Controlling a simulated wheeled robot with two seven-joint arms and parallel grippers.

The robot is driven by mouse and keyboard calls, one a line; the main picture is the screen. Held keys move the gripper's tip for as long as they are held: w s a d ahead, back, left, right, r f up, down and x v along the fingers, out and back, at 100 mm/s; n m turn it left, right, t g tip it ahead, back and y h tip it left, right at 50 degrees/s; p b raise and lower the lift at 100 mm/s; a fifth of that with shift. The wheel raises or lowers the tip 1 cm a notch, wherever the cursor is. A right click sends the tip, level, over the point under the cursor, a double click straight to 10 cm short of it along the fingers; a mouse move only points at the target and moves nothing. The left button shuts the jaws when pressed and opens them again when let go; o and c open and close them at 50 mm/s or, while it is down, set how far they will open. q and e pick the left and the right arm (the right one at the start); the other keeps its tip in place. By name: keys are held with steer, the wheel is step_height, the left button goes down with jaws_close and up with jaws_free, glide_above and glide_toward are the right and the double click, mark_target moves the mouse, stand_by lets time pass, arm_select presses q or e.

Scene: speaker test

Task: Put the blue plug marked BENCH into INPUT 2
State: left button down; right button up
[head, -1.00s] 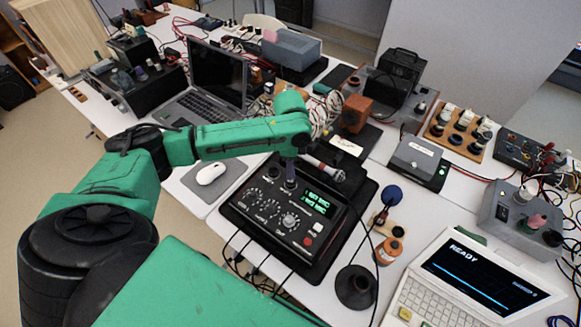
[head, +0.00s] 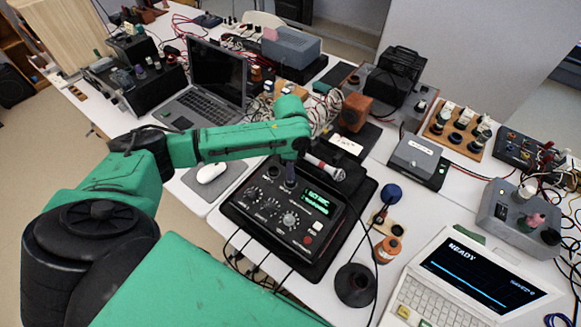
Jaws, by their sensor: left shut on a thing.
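My left gripper (head: 290,163) points down over the back edge of the black front-panel unit (head: 262,232), at its top row of sockets. It is shut on a small dark bluish plug (head: 289,180), whose lower end is at the panel. I cannot read its marking, nor tell whether it sits in a socket or only touches it. The socket labels, including INPUT 2, are too small to read. The unit has several knobs, a red button and a lit green display (head: 322,199). My right gripper is not in view.
A microphone (head: 325,169) lies just right of the gripper. A mouse (head: 211,172) on a grey pad and an open laptop (head: 218,75) are to the left. Cables hang in front.

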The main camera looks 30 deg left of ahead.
arm_select(q)
steer(key=shift+r, duration=0.1)
steer(key=shift+f, duration=0.3)
stand_by(0.4)
steer(key=c, duration=0.6)
jaws_free()
step_height(320, 180, up, 15)
steer(key=b, duration=0.1)
steer(key=shift+f, duration=0.2)
steer(key=shift+s+f, duration=0.1)
